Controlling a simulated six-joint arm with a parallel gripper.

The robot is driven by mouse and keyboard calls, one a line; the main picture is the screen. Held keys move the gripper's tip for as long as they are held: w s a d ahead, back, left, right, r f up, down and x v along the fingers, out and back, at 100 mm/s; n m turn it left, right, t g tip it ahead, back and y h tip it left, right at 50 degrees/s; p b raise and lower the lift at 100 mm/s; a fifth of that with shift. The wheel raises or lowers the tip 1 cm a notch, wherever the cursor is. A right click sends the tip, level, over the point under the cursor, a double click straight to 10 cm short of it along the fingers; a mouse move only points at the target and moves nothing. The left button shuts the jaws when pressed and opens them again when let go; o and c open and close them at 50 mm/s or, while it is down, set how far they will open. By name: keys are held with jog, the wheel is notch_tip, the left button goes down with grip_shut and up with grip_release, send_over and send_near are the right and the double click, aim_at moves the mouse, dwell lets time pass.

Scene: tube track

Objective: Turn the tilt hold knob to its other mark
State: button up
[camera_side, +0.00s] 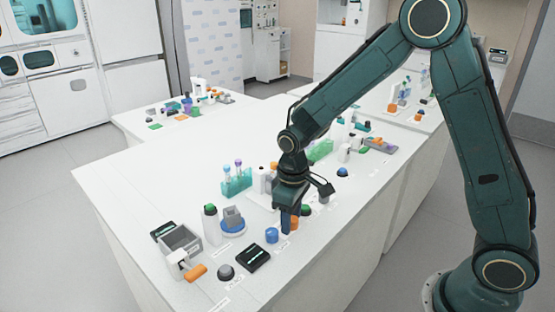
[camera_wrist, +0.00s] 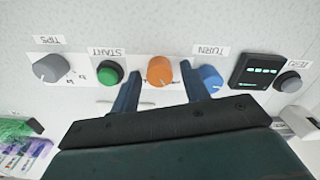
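No label that I can read says tilt hold, so I cannot tell for certain which knob it is. An orange knob (camera_wrist: 160,70) with a white pointer line shows between the two blue fingers of my gripper (camera_wrist: 160,78) in the wrist view. The fingers are apart, with a gap on each side of the knob. In the side view my gripper (camera_side: 288,222) points down at the row of controls, and the orange knob (camera_side: 295,224) is partly hidden beside it. A grey knob (camera_wrist: 51,69) with a pointer and small marks stands at the left of the wrist view.
A green button (camera_wrist: 110,74) is left of the orange knob, a blue knob (camera_wrist: 210,80) close right of the right finger. A black display (camera_wrist: 254,70) and grey button (camera_wrist: 288,81) lie farther right. A tube rack (camera_side: 236,184) and grey bin (camera_side: 181,240) stand on the bench.

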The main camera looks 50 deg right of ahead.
aim_at(295, 219)
dwell(0.4)
notch_tip(295, 219, up, 14)
jog(key=shift+f, duration=0.15)
dwell(0.5)
jog(key=shift+s, duration=0.1)
jog(key=s+d+r+m+t, duration=0.1)
jog(key=s+d+r+t, duration=0.1)
jog(key=s, duration=0.8)
jog(key=s+d+r+m+t, duration=0.2)
jog(key=s+r, duration=0.3)
jog(key=s, duration=0.6)
jog(key=shift+s+t, duration=0.2)
jog(key=shift+t, duration=0.6)
